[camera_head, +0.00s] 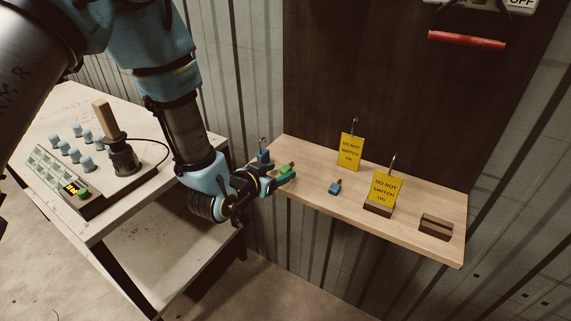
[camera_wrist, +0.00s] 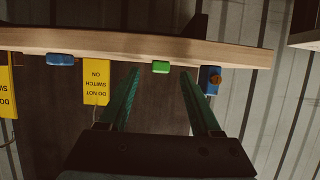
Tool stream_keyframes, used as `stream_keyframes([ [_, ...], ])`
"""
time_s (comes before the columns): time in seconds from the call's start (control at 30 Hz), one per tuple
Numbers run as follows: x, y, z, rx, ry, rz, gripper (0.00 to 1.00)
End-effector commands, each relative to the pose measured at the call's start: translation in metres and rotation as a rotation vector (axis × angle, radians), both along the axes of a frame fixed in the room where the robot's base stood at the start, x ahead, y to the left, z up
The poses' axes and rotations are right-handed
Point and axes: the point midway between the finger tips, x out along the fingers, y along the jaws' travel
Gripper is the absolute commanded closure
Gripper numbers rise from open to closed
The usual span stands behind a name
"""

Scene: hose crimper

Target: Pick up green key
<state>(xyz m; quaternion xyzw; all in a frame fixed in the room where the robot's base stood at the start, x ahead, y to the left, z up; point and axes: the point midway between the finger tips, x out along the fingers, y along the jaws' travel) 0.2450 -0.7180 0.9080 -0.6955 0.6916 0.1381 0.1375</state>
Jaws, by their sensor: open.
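The green key (camera_wrist: 161,67) is at the near edge of the wooden shelf (camera_wrist: 120,43) in the wrist view, which shows the scene upside down. In the head view the green key (camera_head: 286,167) is partly hidden by my gripper. My gripper (camera_head: 276,174) is open at the shelf's left end. In the wrist view its two green fingers (camera_wrist: 160,76) lie on either side of the key with gaps to both. I cannot tell how far past the key the tips reach.
A blue padlock (camera_head: 263,157) stands close beside my gripper. A blue key (camera_head: 335,188) lies farther right, with yellow tags (camera_head: 350,152) and a dark wooden block (camera_head: 436,227). A table (camera_head: 130,201) with a control box stands left. A red handle (camera_head: 467,40) is above.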

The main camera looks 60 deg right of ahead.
Motion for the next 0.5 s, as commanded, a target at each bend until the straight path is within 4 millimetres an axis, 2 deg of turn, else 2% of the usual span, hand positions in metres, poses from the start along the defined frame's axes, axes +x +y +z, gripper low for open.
stream_keyframes([
  [0.13, 0.0004, -0.0117, -0.0043, 0.001, 0.000, 0.001, 0.35],
  [0.37, 0.0005, -0.0129, -0.0060, 0.001, 0.000, 0.001, 0.35],
  [0.5, 0.0005, -0.0128, -0.0059, 0.001, 0.000, 0.001, 0.50],
])
